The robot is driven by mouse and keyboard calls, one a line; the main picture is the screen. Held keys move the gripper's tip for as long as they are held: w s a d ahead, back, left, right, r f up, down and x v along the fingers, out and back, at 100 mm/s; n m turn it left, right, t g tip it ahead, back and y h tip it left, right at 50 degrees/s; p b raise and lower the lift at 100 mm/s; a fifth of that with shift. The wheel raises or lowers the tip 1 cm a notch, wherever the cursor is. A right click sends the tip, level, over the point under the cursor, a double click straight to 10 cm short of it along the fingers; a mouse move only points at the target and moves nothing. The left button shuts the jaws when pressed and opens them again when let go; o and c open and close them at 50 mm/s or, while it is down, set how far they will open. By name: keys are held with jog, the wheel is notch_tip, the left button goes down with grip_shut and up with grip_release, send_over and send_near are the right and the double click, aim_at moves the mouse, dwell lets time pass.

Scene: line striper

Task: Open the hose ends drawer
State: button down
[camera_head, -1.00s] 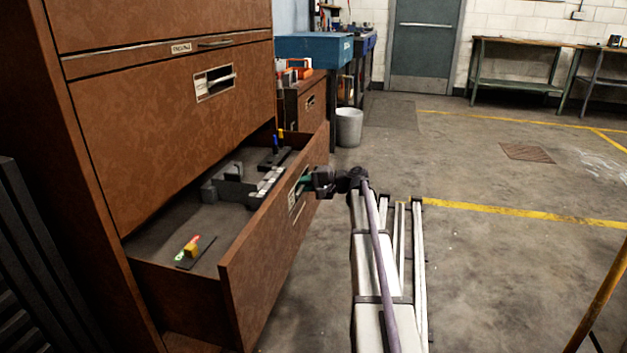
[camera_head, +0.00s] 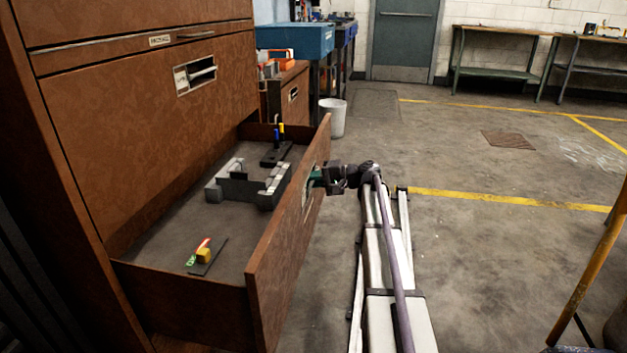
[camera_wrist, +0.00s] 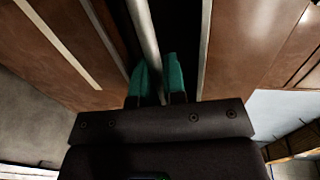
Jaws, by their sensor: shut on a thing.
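The open drawer (camera_head: 284,235) is the low one of a brown cabinet (camera_head: 150,130), pulled well out toward the right. Its front panel is seen at a slant in the head view. My gripper (camera_head: 316,177) is at the outer face of that panel. In the wrist view my green fingers (camera_wrist: 157,82) are shut around a pale handle bar (camera_wrist: 143,30). The drawer's label cannot be read. Inside lie grey blocky parts (camera_head: 232,188), a dark block with blue and yellow pegs (camera_head: 277,150), and a small plate with yellow, red and green pieces (camera_head: 206,256).
Bare concrete floor lies to the right of my arm, with a yellow line (camera_head: 500,198). A white bin (camera_head: 333,117) and a blue bench (camera_head: 296,40) stand beyond the drawer. A yellow pole (camera_head: 595,265) stands at the right edge.

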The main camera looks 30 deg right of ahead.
jog(key=c, duration=1.5)
grip_release()
jog(key=p+v, duration=0.2)
jog(key=v, duration=0.9)
